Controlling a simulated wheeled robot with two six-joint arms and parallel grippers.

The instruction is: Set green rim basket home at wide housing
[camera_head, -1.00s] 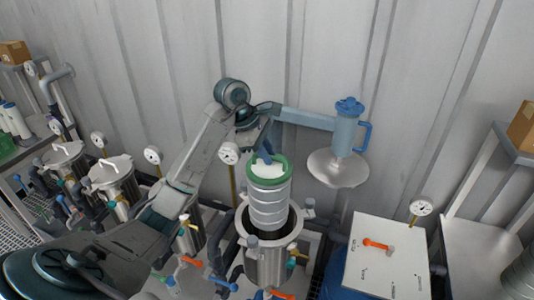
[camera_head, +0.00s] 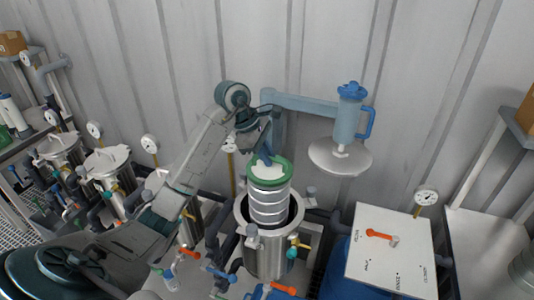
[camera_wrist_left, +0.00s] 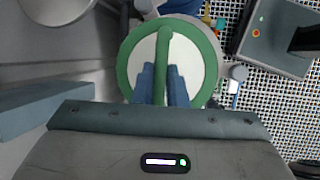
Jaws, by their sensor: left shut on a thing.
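The green rim basket (camera_head: 270,205) is a ribbed silver cylinder with a green rim and a white top. It stands upright in the open mouth of the wide steel housing (camera_head: 268,252), its lower part hidden inside and its upper part above the housing rim. My left gripper (camera_head: 265,158) is over the basket top and shut on its green handle bar. In the left wrist view, the blue fingers of my left gripper (camera_wrist_left: 163,85) pinch the green bar across the white top (camera_wrist_left: 145,52). My right gripper does not show.
A blue swing arm (camera_head: 300,104) holds a round metal lid (camera_head: 340,158) to the right of the housing, clear of its mouth. Other lidded vessels (camera_head: 108,165) stand at the left. Valves with coloured handles (camera_head: 285,289) surround the housing's base. A white panel (camera_head: 390,250) is at the right.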

